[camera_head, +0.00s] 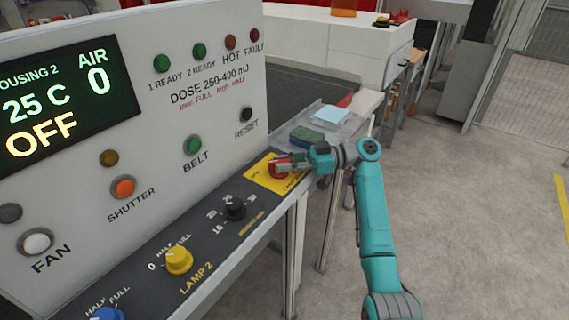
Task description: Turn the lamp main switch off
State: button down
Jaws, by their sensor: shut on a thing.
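The lamp main switch (274,168) is a red knob on a yellow plate (259,174), at the right end of the dark sloping control strip. My gripper (283,165) reaches in from the right and is shut on the red knob. Its fingers cover part of the knob, so I cannot tell which position the knob points to. The lettering on the plate is too small and too covered to read.
A black dial (235,208), a yellow LAMP 2 knob (179,261) and a blue knob (108,314) sit left along the strip. The upright panel (210,110) has several buttons and a display (60,100) reading OFF. Open floor lies to the right.

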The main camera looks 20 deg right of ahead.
jog(key=shift+f, duration=0.15)
jog(key=c, duration=1.1)
grip_release()
jog(key=shift+d, duration=0.1)
jog(key=d, duration=0.4)
jog(key=s+d, duration=0.1)
jog(key=d, duration=0.6)
jog(key=shift+s+d, duration=0.3)
jog(key=shift+s, duration=0.05)
